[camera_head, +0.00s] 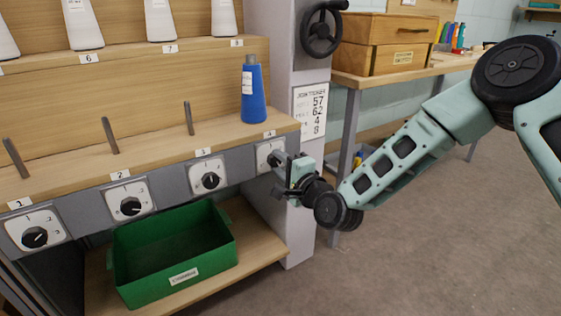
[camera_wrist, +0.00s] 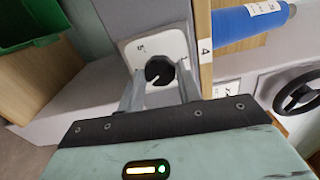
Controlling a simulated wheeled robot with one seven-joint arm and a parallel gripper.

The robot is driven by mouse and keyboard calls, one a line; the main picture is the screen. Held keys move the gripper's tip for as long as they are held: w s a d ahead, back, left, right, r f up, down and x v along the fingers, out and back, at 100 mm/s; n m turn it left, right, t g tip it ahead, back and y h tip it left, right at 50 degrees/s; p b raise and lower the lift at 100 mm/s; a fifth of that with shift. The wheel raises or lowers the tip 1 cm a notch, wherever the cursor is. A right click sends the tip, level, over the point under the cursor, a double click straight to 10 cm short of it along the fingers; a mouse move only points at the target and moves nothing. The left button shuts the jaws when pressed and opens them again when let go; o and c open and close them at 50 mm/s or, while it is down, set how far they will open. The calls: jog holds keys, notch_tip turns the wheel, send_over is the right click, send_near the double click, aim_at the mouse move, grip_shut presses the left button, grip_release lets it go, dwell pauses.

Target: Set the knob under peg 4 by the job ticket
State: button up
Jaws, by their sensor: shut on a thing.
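The knob under peg 4 (camera_wrist: 159,72) is black with a white pointer line, on a white dial plate that also shows in the head view (camera_head: 264,151). My gripper (camera_wrist: 160,77) is shut on this knob, one finger on each side. In the head view my gripper (camera_head: 283,172) covers the knob. One numeral shows on the plate in the wrist view; the others are hidden or unclear. A blue cone (camera_head: 253,95) stands over peg 4, above the label 4. The job ticket (camera_head: 311,111) hangs on the grey post; its lines seem to read 57, 62, 4 and 8.
Knobs under peg 1 (camera_head: 35,237), peg 2 (camera_head: 131,206) and peg 3 (camera_head: 210,180) sit along the same rail. A green bin (camera_head: 182,281) is on the shelf below. A black handwheel (camera_head: 321,33) is on the post. Open floor lies to the right.

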jog(key=m+p, duration=0.1)
jog(key=m, duration=0.4)
jog(key=shift+m, duration=0.4)
dwell(0.4)
jog(key=o, duration=1)
jog(key=shift+s, duration=0.1)
jog(key=p+v, duration=0.4)
jog(key=v, duration=1.3)
jog(key=shift+s+d, duration=0.1)
jog(key=shift+d, duration=0.1)
